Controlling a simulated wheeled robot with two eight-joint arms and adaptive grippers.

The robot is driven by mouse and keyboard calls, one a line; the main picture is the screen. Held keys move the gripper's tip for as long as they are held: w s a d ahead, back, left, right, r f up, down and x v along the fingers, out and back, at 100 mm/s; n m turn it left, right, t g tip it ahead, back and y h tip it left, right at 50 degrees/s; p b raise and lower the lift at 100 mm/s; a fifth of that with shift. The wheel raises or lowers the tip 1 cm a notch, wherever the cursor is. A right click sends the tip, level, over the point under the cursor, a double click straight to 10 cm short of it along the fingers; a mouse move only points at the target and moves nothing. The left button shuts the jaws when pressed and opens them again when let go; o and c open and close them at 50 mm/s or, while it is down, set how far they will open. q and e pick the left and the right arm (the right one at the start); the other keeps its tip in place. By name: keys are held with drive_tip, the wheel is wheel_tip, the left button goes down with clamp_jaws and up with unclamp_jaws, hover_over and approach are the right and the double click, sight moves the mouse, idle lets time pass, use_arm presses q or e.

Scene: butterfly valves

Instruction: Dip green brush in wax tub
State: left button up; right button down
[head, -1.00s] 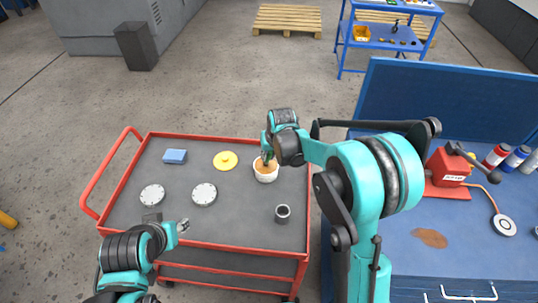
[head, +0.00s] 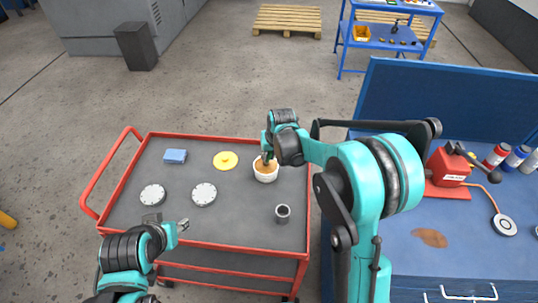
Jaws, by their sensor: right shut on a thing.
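The wax tub (head: 265,174) is a small white tub with orange-brown wax, standing on the right part of the cart's top. My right gripper (head: 267,155) is directly over the tub, pointing down, shut on a thin thing whose lower end is at the wax. I take this to be the green brush; it is mostly hidden by the gripper and too small to make out. My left gripper (head: 182,226) is over the cart's front edge, away from the tub, and seems empty; its jaw gap is too small to judge.
The red-rimmed cart (head: 228,219) also carries a blue block (head: 175,156), a yellow lid (head: 226,161), two pale discs (head: 204,194) and a dark cup (head: 282,213). A blue bench (head: 408,268) with a red device (head: 447,168) stands at the right. The cart's middle front is clear.

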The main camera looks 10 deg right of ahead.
drive_tip(key=shift+r+p, duration=2.4)
drive_tip(key=shift+r, duration=1.1)
use_arm(q)
wheel_tip(320, 180, up, 5)
drive_tip(key=shift+f, duration=0.15)
use_arm(e)
drive_tip(key=shift+f, duration=0.1)
